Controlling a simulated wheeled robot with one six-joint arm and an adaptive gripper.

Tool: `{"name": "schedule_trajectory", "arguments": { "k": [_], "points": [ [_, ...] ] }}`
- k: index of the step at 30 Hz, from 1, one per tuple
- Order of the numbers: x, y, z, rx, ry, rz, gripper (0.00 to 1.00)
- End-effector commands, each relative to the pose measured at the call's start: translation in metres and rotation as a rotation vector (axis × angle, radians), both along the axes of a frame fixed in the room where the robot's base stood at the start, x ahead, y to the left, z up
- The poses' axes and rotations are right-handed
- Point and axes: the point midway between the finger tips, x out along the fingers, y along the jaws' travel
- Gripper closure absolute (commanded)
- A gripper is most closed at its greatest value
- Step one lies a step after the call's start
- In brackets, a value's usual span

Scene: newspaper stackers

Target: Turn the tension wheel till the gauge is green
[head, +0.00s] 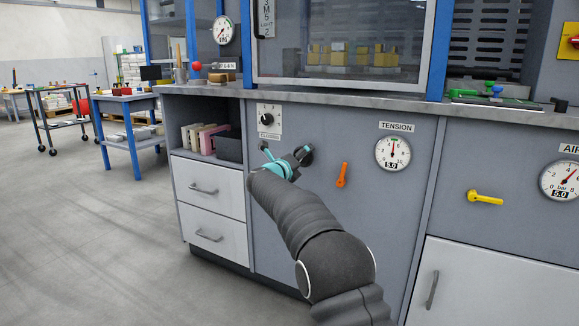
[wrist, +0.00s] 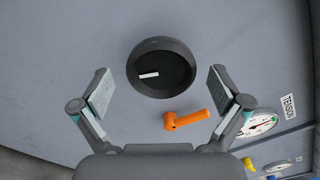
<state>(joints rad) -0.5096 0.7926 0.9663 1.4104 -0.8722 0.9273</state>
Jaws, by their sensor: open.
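The tension wheel (wrist: 162,68) is a black round knob with a white mark on its face. In the wrist view it lies between and slightly beyond the two fingers of my gripper (wrist: 160,92), with space on both sides. My gripper is open and empty. In the head view my gripper (head: 287,160) is at the grey panel and hides most of the wheel. The tension gauge (head: 393,153) hangs to the right under a TENSION label. Its needle points about straight up, a green mark shows near the top, and its display reads 5.0.
An orange handle (head: 342,175) sits on the panel right of my gripper, close to the right finger in the wrist view. A small selector knob (head: 269,116) is above. A yellow lever (head: 485,197) and an air gauge (head: 562,180) are farther right. Drawers (head: 208,200) are left.

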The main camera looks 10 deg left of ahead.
Motion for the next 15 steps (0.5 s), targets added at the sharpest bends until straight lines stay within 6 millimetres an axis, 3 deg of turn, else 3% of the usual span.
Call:
{"name": "schedule_trajectory", "arguments": {
  "k": [15],
  "points": [
    [-0.083, 0.031, 0.0, -0.001, 0.0, 0.002, 0.01]
  ]
}}
